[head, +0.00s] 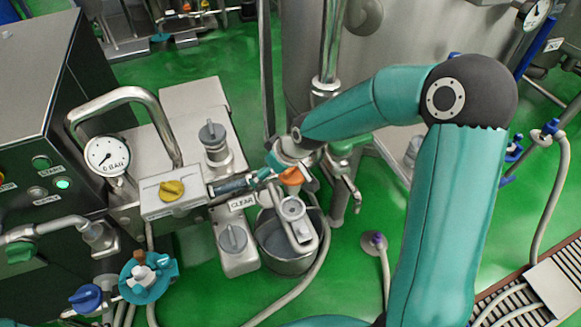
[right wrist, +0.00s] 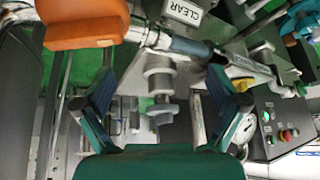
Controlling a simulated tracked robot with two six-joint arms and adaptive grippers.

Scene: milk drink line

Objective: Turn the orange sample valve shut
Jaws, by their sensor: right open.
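The orange sample valve handle (head: 291,176) sits on the pipework above a steel bucket (head: 272,262), right of the CLEAR label. My right arm comes in from the right, and its gripper (head: 276,163) is close beside the handle, partly hidden by the wrist. In the right wrist view the same orange handle (right wrist: 84,22) fills the upper left, outside the jaws. The right gripper (right wrist: 163,92) is open there, with no handle between its fingers. Whether a finger touches the handle cannot be told. My left gripper is not in view.
A pressure gauge (head: 107,155), a yellow knob (head: 172,189) and a grey-knobbed fitting (head: 213,140) stand left of the valve. A large steel tank (head: 410,45) stands behind. A hose (head: 318,262) curves around the bucket.

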